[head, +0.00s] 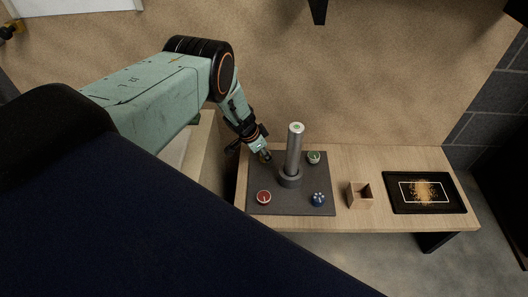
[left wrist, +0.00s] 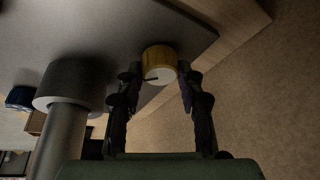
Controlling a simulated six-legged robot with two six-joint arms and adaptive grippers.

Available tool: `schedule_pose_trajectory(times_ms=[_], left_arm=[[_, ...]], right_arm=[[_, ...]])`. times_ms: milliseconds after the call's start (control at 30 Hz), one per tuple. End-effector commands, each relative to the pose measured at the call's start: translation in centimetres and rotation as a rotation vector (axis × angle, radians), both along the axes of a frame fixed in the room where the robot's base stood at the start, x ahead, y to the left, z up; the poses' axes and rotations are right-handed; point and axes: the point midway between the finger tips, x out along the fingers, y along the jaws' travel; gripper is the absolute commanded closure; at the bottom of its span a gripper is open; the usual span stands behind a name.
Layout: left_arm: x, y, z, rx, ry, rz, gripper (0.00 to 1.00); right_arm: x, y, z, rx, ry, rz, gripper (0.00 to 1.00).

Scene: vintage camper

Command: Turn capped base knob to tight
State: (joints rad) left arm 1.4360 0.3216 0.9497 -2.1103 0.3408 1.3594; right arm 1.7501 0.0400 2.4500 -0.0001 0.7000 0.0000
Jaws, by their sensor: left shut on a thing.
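A dark grey board (head: 281,207) lies on the table. A metal post (head: 295,150) with a pale, green-marked top stands upright in a grey collar (head: 290,178) at its middle. Around it are a red knob (head: 263,197), a blue knob (head: 318,199) and a green knob (head: 314,157). My left gripper (head: 265,157) is at the board's far left corner. In the left wrist view (left wrist: 160,76) its fingers are shut on a yellow knob (left wrist: 159,57), one on each side. The knob's white face has a dark pointer mark toward the left. My right gripper is not in view.
The post and collar (left wrist: 72,85) stand beside my left gripper. A small wooden box (head: 360,195) and a black tray (head: 392,201) are to the right on the light wooden table (head: 410,220). A tan wall (head: 370,80) rises behind it.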

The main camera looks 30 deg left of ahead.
Motion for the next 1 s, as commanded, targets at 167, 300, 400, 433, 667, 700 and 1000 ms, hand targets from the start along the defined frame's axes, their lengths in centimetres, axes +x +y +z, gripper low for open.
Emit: schedule_pose_trajectory(times_ms=[167,300,400,433,667,700,1000], left_arm=[[-0.01,0.02,0.02,0.0,0.0,0.0,0.92],[0.0,0.03,0.02,0.0,0.0,-0.003,0.94],[0.0,0.05,0.01,0.0,0.0,-0.021,0.94],[0.0,0.05,0.01,-0.001,0.0,-0.031,0.94],[0.06,0.14,0.0,0.0,0.0,-0.156,0.94],[0.04,0.16,-0.01,0.0,-0.001,-0.183,0.94],[0.12,0.3,-0.01,0.001,-0.001,-0.393,0.94]], right_arm=[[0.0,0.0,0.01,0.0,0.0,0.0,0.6],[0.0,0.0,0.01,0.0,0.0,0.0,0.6],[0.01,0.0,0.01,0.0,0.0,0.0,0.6],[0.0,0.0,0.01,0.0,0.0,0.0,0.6],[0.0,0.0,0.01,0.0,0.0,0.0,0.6],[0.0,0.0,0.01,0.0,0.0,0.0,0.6],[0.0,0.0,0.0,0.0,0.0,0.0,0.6]])
